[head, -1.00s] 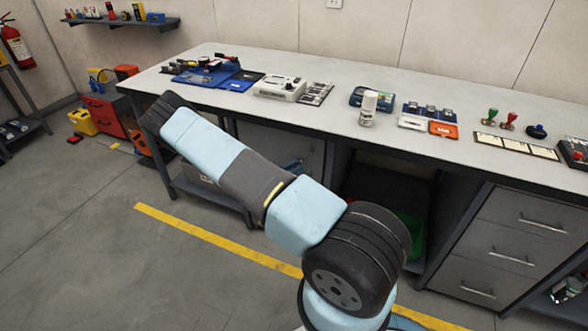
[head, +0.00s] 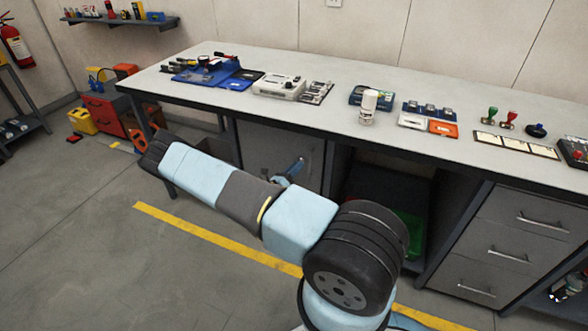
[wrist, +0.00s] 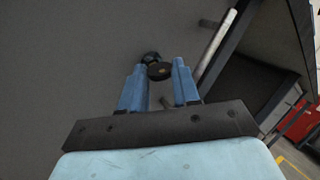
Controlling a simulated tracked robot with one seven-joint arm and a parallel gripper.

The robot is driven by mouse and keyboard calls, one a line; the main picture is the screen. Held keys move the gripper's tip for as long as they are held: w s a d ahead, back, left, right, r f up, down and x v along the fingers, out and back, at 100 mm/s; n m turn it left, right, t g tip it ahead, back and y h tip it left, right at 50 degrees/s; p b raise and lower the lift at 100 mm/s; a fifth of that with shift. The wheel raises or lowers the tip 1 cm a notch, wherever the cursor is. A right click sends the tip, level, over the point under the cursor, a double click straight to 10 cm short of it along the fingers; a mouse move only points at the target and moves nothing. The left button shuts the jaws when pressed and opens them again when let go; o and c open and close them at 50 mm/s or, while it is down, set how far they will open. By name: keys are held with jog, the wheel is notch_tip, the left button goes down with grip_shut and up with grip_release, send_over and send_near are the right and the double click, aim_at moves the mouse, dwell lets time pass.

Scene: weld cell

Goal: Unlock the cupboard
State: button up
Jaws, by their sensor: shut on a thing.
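The cupboard (head: 262,143) is the grey-doored unit under the left part of the workbench. Its flat grey door (wrist: 60,60) fills much of the wrist view. My gripper (wrist: 159,68) has its two blue fingers pointing at the door, and they are shut on a dark round piece with a small brass-coloured centre, which looks like the head of a key (wrist: 160,71). A dark round fitting sits just behind it on the door, perhaps the lock; I cannot tell whether the key is in it. In the head view my gripper (head: 290,171) shows partly behind my arm, near the door.
The workbench top (head: 330,118) overhangs the cupboard and carries several tools and boxes. An open bay lies right of the cupboard, then a drawer unit (head: 515,240). A red toolbox (head: 103,113) stands at the left. The floor in front is clear.

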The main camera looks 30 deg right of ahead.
jog(key=n+t, duration=0.2)
jog(key=n, duration=0.3)
jog(key=n+t+y, duration=0.1)
jog(key=n+t, duration=0.2)
jog(key=n, duration=0.1)
jog(key=n+t+y, duration=0.1)
jog(key=n+t, duration=0.2)
jog(key=n, duration=0.2)
jog(key=shift+s+d+f+n, duration=0.15)
jog(key=shift+s+f+n, duration=0.1)
jog(key=shift+n, duration=0.35)
jog(key=o, duration=1.1)
jog(key=shift+c, duration=0.2)
jog(key=v, duration=1.4)
jog(key=shift+d, duration=0.15)
